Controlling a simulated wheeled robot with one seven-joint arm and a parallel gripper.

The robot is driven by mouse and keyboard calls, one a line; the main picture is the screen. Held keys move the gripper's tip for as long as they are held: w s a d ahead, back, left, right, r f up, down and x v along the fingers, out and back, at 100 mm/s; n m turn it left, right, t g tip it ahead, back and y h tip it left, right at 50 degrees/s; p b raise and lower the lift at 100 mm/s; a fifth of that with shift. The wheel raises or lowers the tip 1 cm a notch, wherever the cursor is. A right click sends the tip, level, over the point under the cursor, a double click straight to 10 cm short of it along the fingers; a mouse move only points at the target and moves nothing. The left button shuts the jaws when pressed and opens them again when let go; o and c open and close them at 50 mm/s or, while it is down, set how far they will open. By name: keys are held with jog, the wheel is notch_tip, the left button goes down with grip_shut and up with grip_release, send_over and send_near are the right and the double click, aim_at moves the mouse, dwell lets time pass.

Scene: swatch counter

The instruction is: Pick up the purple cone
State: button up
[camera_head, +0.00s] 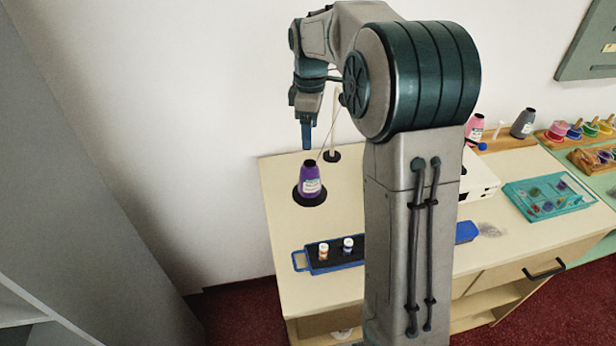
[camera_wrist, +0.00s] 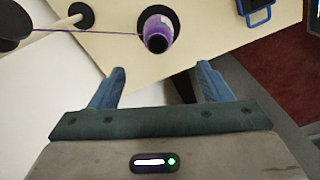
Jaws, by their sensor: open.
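The purple cone (camera_head: 310,182) is a thread cone with a white label and dark top. It stands upright on a round black base (camera_head: 298,198) near the counter's left back. In the wrist view the purple cone (camera_wrist: 157,32) is seen from above, ahead of the fingers. My gripper (camera_head: 306,136) points down just above the cone's top in the head view. In the wrist view my gripper (camera_wrist: 161,80) has its two blue fingers spread wide, with nothing between them. The fingers do not touch the cone.
A thin post (camera_head: 332,130) stands on a black base behind the cone, with a thread beside it. A blue-handled tray (camera_head: 300,262) with two small spools lies in front. A teal tray (camera_head: 548,196) is at right. The counter (camera_head: 285,232) between cone and tray is clear.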

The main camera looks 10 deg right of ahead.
aim_at(310, 171)
jog(key=f, duration=0.7)
jog(key=f+p, duration=0.1)
jog(key=f, duration=0.6)
jog(key=shift+w+p, duration=0.2)
jog(key=shift+p, duration=0.1)
jog(key=shift+r, duration=0.1)
jog(key=c, duration=1.1)
